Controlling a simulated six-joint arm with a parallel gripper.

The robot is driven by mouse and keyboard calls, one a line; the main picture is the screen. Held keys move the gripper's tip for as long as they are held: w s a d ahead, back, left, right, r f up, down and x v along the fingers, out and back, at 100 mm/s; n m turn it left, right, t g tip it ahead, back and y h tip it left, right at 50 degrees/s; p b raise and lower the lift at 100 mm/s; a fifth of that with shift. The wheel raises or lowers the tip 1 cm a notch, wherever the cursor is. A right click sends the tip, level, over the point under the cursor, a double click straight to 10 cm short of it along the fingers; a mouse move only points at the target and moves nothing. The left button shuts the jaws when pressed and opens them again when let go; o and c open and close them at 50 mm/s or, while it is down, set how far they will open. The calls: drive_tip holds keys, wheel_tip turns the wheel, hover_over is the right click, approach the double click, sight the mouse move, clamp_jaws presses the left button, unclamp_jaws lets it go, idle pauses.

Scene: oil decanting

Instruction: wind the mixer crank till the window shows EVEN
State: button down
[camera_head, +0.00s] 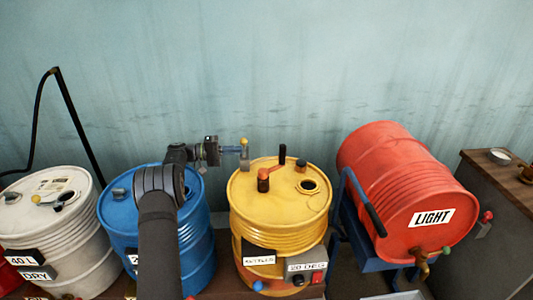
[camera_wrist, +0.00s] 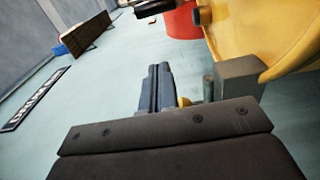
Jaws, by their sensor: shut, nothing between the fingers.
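The mixer crank (camera_head: 263,181) is on top of the yellow drum (camera_head: 280,215), with an orange-and-black hub and an arm reaching to an upright dark handle (camera_head: 282,154) at the back. A white label plate (camera_head: 259,258) on the drum's front seems to read SETTLED; I cannot tell if it is the window. My gripper (camera_head: 240,150) is shut and empty at the drum's back left rim, left of the crank handle and apart from it. In the wrist view its fingers (camera_wrist: 158,70) are together, beside a grey block (camera_wrist: 238,80) and a small yellow knob (camera_wrist: 184,102).
A grey box (camera_head: 318,266) marked 20 DEG is on the yellow drum's front. A round opening (camera_head: 308,186) is on its top. A red drum (camera_head: 400,190) marked LIGHT lies tilted at right. A blue drum (camera_head: 195,240) and white drum (camera_head: 70,240) stand left.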

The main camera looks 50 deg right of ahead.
drive_tip(key=s+a+x, duration=0.2)
drive_tip(key=x, duration=1)
drive_tip(key=shift+s+d, duration=0.25)
drive_tip(key=shift+s+d, duration=0.15)
drive_tip(key=shift+s, duration=0.35)
idle(0.3)
drive_tip(key=shift+s+a+f+m+g+y, duration=0.1)
drive_tip(key=shift+s+a+m+g+y, duration=0.05)
drive_tip(key=shift+s+m+g+y, duration=1.05)
drive_tip(key=shift+s+a+r+m+g+y, duration=0.15)
drive_tip(key=shift+s+m+g+y, duration=0.3)
drive_tip(key=shift+m+y, duration=0.8)
drive_tip(key=shift+s+a+f+m+g+y, duration=0.2)
drive_tip(key=shift+s+m+g+y, duration=0.55)
drive_tip(key=shift+y, duration=1)
drive_tip(key=shift+s, duration=0.1)
